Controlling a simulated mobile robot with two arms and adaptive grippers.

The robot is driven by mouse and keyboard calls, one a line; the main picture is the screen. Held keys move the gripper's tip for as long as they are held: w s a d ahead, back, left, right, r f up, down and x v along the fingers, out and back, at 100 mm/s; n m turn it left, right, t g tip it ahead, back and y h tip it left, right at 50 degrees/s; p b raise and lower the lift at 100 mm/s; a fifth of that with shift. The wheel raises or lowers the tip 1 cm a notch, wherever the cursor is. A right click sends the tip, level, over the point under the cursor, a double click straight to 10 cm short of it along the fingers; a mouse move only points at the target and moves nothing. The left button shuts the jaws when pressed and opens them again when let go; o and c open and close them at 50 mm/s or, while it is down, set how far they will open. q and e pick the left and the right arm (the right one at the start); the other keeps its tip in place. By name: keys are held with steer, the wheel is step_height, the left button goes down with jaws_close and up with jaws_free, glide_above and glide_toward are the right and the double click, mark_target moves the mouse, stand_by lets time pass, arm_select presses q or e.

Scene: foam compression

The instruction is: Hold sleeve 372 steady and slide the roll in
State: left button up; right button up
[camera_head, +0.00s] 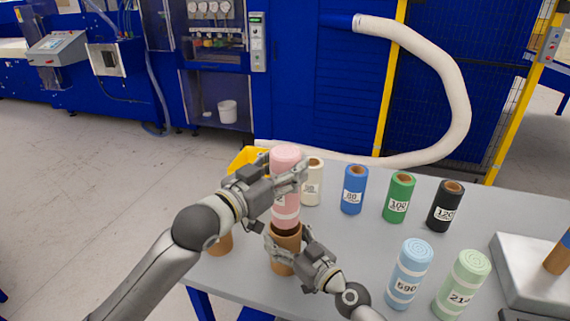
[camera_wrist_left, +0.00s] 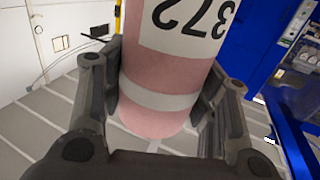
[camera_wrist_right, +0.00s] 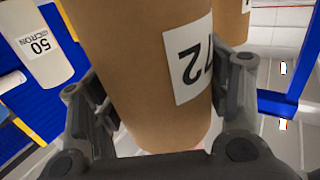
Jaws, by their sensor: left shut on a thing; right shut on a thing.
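The pink foam roll (camera_head: 286,158), labelled 372 in the left wrist view (camera_wrist_left: 150,120), stands upright above the sleeve. My left gripper (camera_head: 292,180) is shut around it. The brown cardboard sleeve (camera_head: 283,267) stands upright on the table directly below; its label partly shows in the right wrist view (camera_wrist_right: 145,70). My right gripper (camera_head: 289,253) is shut around the sleeve. The roll's lower end is at the sleeve's dark mouth, roughly in line with it. I cannot tell whether the end is inside the rim.
A second brown sleeve (camera_head: 221,245) stands left, partly behind my left arm. White (camera_head: 313,188), blue (camera_head: 353,190), green (camera_head: 399,197) and black (camera_head: 445,206) film rolls stand behind. Light blue (camera_head: 409,273) and light green (camera_head: 461,285) foam rolls stand right, near a metal-plated stand (camera_head: 520,268).

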mark_target(285, 212)
arm_select(q)
steer(key=shift+f, duration=0.2)
stand_by(0.4)
steer(key=shift+f, duration=0.65)
steer(key=shift+f, duration=0.1)
steer(key=shift+f, duration=0.9)
steer(key=shift+f, duration=0.35)
steer(key=shift+f, duration=1.85)
steer(key=shift+f, duration=0.2)
steer(key=shift+f, duration=1.8)
steer(key=shift+f, duration=0.15)
